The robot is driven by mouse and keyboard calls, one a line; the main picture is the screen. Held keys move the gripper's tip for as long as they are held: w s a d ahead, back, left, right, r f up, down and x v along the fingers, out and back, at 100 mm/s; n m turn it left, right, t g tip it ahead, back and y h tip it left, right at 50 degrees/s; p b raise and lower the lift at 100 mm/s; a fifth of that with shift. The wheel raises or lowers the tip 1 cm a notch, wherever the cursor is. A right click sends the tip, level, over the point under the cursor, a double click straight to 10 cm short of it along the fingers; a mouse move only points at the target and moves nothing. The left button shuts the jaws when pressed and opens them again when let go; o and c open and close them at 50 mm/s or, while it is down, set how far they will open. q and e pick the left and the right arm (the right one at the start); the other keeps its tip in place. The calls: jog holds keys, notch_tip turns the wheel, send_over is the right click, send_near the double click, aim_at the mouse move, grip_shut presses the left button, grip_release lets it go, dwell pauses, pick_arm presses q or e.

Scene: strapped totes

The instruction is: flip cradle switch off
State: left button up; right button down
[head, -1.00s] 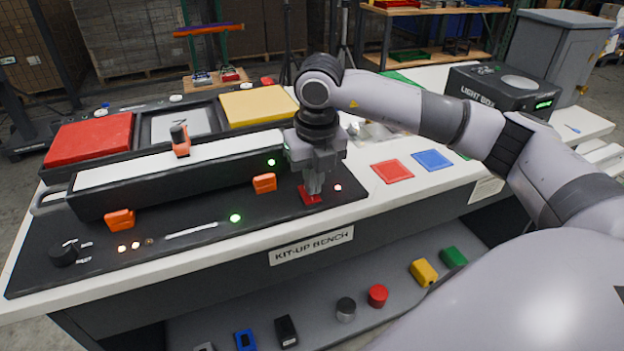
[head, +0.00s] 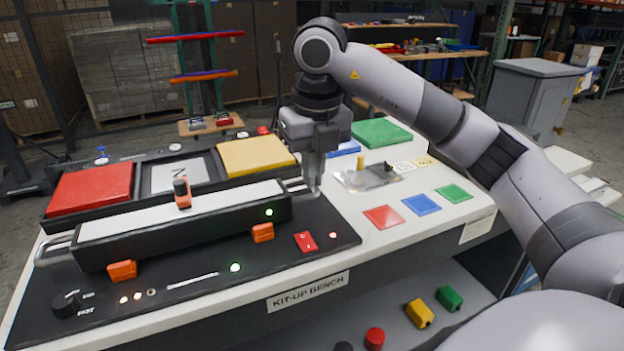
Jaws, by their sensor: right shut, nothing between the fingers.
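The red rocker switch (head: 305,241) sits on the black control panel (head: 200,292), near the panel's right end, and shows uncovered. I cannot tell for sure which way its rocker is tipped. A small red lamp (head: 333,236) is lit just right of it. My right gripper (head: 314,190) points down, shut and empty, above and behind the switch, apart from it. Its fingertips are by the handle at the right end of the long white-topped cradle (head: 180,217). My left gripper is not in view.
Orange latches (head: 122,271) stand along the cradle's front, and an orange-and-black clamp (head: 182,192) sits on top. Red, blue and green squares (head: 383,217) lie flat on the bench at right.

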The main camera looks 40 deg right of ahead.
aim_at(304, 236)
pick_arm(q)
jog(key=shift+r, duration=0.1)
pick_arm(e)
jog(key=w+f, duration=0.1)
jog(key=f, duration=0.3)
jog(key=w+f+p, duration=0.1)
jog(key=f, duration=0.4)
jog(key=w+f+p, duration=0.1)
jog(key=f, duration=0.3)
jog(key=shift+d+f, duration=0.25)
jog(key=shift+f, duration=0.1)
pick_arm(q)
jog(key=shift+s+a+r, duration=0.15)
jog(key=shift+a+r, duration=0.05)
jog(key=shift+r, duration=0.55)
